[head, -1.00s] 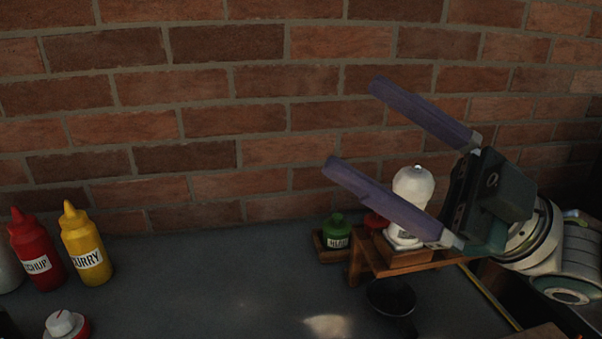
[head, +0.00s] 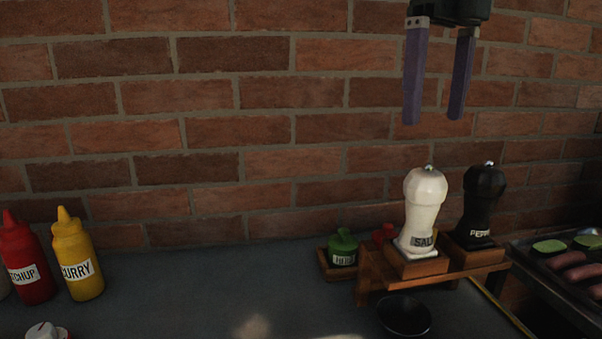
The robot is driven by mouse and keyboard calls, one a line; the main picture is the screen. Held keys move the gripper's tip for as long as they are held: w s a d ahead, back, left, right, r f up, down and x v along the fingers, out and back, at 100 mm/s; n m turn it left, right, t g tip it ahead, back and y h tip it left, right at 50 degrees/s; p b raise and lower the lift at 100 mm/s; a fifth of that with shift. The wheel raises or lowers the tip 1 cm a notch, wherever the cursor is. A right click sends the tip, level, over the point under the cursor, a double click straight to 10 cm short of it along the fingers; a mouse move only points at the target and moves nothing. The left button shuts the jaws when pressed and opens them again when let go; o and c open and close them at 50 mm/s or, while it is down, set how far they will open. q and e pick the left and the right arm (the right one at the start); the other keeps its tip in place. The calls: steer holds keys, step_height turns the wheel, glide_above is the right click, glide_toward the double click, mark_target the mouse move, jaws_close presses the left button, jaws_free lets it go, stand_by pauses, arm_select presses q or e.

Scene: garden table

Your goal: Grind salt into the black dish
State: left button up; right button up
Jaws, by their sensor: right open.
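The white salt mill (head: 422,205) stands upright on a small wooden stand (head: 440,277) at the right, its label reading SALT. The black pepper mill (head: 481,205) stands to its right on the same stand. The black dish (head: 404,316) sits on the dark table in front of the stand, its lower edge close to the bottom of the picture. My right gripper (head: 434,118) is open and empty, fingers pointing down, above the salt mill and apart from it. My left gripper is not in view.
A green bottle (head: 343,249) and a red one (head: 384,234) stand in a wooden tray left of the salt mill. Ketchup (head: 27,262) and curry (head: 76,258) bottles stand far left. A grill with food (head: 580,272) is at the right.

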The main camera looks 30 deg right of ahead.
mark_target(427, 170)
steer(key=shift+d+f, duration=0.2)
steer(key=shift+f, duration=0.1)
step_height(427, 170, down, 9)
steer(key=shift+a+f+p, duration=0.1)
steer(key=shift+p, duration=0.25)
steer(key=shift+c, duration=0.3)
steer(key=c, duration=1.3)
steer(key=shift+n+p, duration=0.35)
steer(key=shift+n, duration=0.55)
